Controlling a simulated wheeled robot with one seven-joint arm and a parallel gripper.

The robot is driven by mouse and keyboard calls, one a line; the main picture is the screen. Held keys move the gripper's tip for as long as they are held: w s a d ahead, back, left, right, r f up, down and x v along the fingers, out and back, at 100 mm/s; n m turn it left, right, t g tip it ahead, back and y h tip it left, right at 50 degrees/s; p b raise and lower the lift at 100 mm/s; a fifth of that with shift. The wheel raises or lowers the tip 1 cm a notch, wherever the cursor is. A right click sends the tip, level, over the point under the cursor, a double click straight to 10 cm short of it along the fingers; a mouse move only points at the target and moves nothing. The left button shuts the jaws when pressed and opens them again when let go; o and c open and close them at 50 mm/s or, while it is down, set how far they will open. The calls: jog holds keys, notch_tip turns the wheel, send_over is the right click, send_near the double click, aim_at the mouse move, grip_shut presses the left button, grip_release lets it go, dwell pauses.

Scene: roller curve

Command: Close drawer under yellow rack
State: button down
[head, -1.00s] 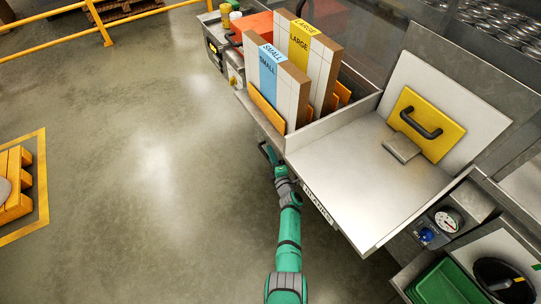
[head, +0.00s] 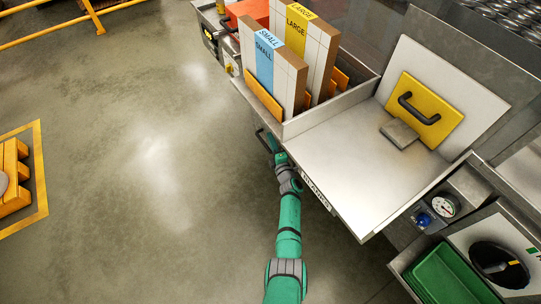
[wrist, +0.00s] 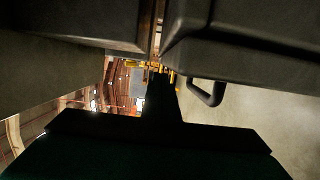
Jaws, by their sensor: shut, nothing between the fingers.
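The yellow-orange rack (head: 262,98) stands on the bench in the head view, holding upright boards marked SMALL and LARGE. Below its front edge a dark bar handle (head: 262,138) shows beside my gripper (head: 273,146). The drawer itself is mostly hidden under the bench edge, and I cannot tell how far it stands out. In the wrist view a dark handle (wrist: 208,94) hangs from a dark front panel (wrist: 250,45), right of my gripper (wrist: 160,80). My gripper is shut and empty. I cannot tell whether it touches the panel.
A steel worktop (head: 365,165) juts out right of the rack, above my arm. A yellow plate with a handle (head: 420,108) leans at its back. A green bin (head: 452,277) sits lower right.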

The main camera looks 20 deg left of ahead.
jog(key=s+d+r+m+t+h, duration=0.1)
jog(key=s+d+r+m+h, duration=0.3)
jog(key=s, duration=0.9)
jog(key=s+d+m+t+h, duration=0.1)
jog(key=s+d+m, duration=0.1)
jog(key=s+m, duration=0.8)
jog(key=s+d+r+m+t+h, duration=0.1)
jog(key=s+d+r+m+h, duration=0.15)
jog(key=s, duration=1.35)
jog(key=s+d+r+m+g+h, duration=0.1)
jog(key=s+d+r+m, duration=0.3)
jog(key=s+r, duration=0.3)
jog(key=s+d+r+m+g+h, duration=0.1)
jog(key=s+d+r+m, duration=0.3)
jog(key=s, duration=0.7)
notch_tip(320, 180, up, 3)
jog(key=shift+s+d+f+g, duration=0.1)
jog(key=shift+s+d+g, duration=0.25)
jog(key=shift+d, duration=0.4)
